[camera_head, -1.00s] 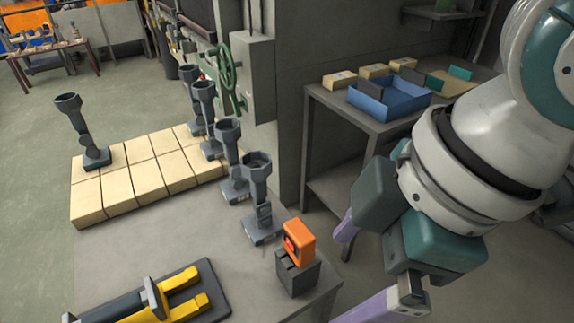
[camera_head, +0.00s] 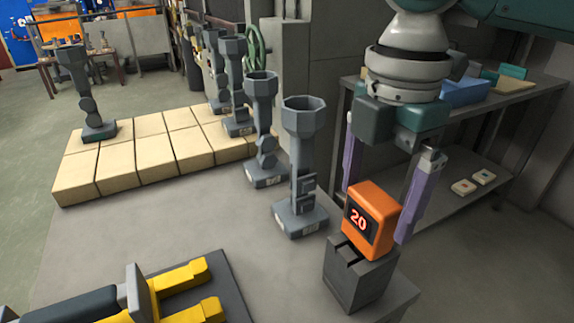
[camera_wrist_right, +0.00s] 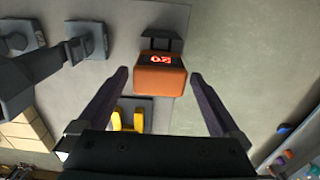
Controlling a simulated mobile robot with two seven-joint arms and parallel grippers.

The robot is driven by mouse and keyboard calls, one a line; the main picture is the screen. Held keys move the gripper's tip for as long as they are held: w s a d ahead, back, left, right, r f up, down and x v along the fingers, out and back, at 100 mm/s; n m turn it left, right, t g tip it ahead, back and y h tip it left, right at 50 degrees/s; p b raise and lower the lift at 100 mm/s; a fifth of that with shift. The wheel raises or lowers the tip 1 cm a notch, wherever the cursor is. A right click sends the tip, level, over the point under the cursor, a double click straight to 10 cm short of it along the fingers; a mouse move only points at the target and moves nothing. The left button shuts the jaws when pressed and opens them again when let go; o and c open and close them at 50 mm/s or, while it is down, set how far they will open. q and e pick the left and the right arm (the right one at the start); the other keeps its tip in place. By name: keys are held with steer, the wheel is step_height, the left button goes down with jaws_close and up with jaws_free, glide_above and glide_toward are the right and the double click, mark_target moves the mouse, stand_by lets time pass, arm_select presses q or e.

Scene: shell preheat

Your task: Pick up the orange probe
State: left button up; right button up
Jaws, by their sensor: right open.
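The orange probe (camera_head: 371,218) is a small block with a dark display reading "20". It sits on a dark grey stand (camera_head: 358,275) at the table's right corner. It also shows in the right wrist view (camera_wrist_right: 160,80), ahead of the fingers and roughly midway between their lines. My right gripper (camera_head: 378,210) comes down from above behind the probe, its purple fingers open, with nothing held. In the head view one finger is left of the probe and the other is at its right edge; contact cannot be told. My left gripper is not in view.
Grey funnel-topped stands, the nearest (camera_head: 302,165), rise just left of the probe. Tan blocks (camera_head: 150,155) lie further left. A yellow and black tool (camera_head: 180,290) lies at the front. A shelf table with a blue bin (camera_head: 465,92) stands behind.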

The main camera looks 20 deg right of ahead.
mark_target(368, 226)
step_height(368, 226, down, 5)
steer(key=shift+f, duration=0.1)
steer(key=c, duration=1.4)
